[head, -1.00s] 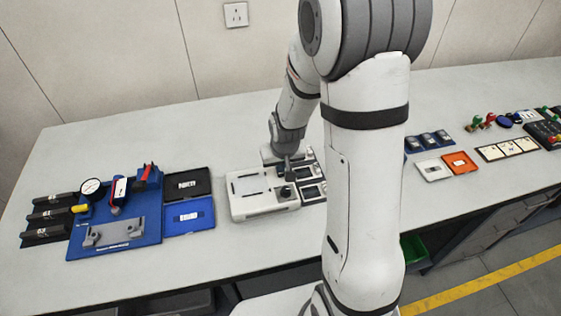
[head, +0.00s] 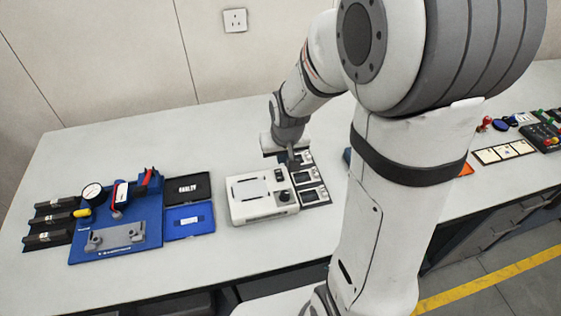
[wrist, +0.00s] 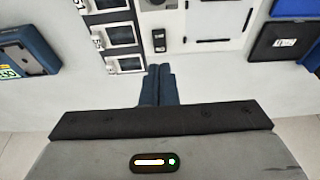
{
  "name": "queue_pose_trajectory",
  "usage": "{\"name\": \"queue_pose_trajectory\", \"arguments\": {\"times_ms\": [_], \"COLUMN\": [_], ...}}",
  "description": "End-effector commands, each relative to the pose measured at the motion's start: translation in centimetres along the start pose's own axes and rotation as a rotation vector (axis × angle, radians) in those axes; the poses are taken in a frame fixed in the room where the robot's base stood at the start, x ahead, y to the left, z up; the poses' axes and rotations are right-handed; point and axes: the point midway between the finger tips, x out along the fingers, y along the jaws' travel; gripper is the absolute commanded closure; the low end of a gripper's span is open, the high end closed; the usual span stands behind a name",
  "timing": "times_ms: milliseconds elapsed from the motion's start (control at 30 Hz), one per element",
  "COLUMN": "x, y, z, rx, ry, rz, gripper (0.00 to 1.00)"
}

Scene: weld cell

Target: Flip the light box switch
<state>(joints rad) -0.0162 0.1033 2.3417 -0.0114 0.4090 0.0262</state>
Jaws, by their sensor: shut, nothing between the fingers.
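The white light box (head: 250,212) stands on the bench in the middle of the head view, with a pale panel and a dark round knob (head: 285,196). It also shows at the top of the wrist view (wrist: 185,46), where a small black switch (wrist: 159,40) sits near its edge. I cannot tell which way the switch is set. My gripper (head: 293,164) is over the box's far right corner in the head view. In the wrist view its dark fingers (wrist: 158,70) are shut and empty, with the tips just short of the switch and apparently apart from it.
Small framed displays (head: 312,195) stand right beside the box. A black tray (head: 200,187) and a blue tray (head: 176,224) lie to its left, beyond them a blue fixture board (head: 85,248). My arm hides part of the bench on the right.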

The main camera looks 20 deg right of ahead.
Motion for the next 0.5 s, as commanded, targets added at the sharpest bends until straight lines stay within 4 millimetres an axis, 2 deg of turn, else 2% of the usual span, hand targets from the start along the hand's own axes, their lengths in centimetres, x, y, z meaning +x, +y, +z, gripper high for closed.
{"name": "queue_pose_trajectory", "arguments": {"times_ms": [200, 500], "x": [-3.1, -4.6], "y": [0.0, 0.0], "z": [0.3, 0.6], "rx": [0.0, 0.0], "ry": [0.005, 0.0], "rz": [0.0, 0.0], "gripper": [1.0, 1.0]}}
